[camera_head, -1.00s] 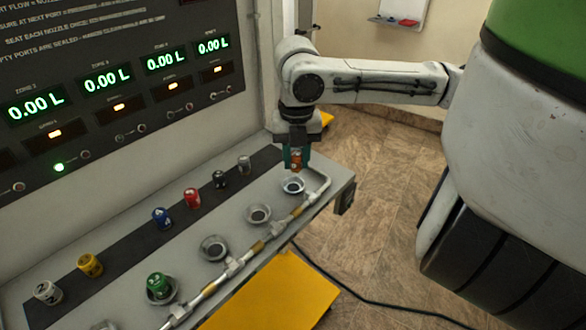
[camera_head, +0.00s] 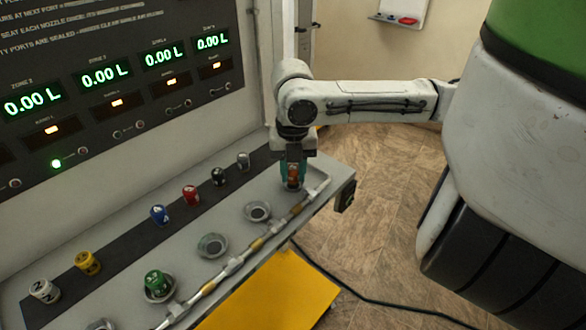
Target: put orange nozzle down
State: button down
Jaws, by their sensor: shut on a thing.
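The orange nozzle (camera_head: 293,173) is between the fingers of my gripper (camera_head: 293,178), which is shut on it. Gripper and nozzle are low over the rightmost port on the grey shelf, and they hide most of that port. I cannot tell whether the nozzle touches the port. The green nozzle (camera_head: 158,284) sits in a port farther left. Two ports between them, one left of centre (camera_head: 212,246) and one nearer my gripper (camera_head: 257,211), are empty.
On the dark strip stand the white nozzle (camera_head: 44,291), yellow nozzle (camera_head: 88,263), blue nozzle (camera_head: 159,214), red nozzle (camera_head: 191,195), black nozzle (camera_head: 218,177) and grey nozzle (camera_head: 243,161). A pipe (camera_head: 234,265) runs along the front edge. A display panel (camera_head: 110,75) rises behind.

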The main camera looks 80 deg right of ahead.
aim_at(293, 167)
jog(key=shift+f, duration=0.1)
jog(key=c, duration=0.8)
grip_release()
notch_tip(293, 167, up, 13)
jog(key=shift+r+p, duration=0.15)
jog(key=shift+p, duration=0.5)
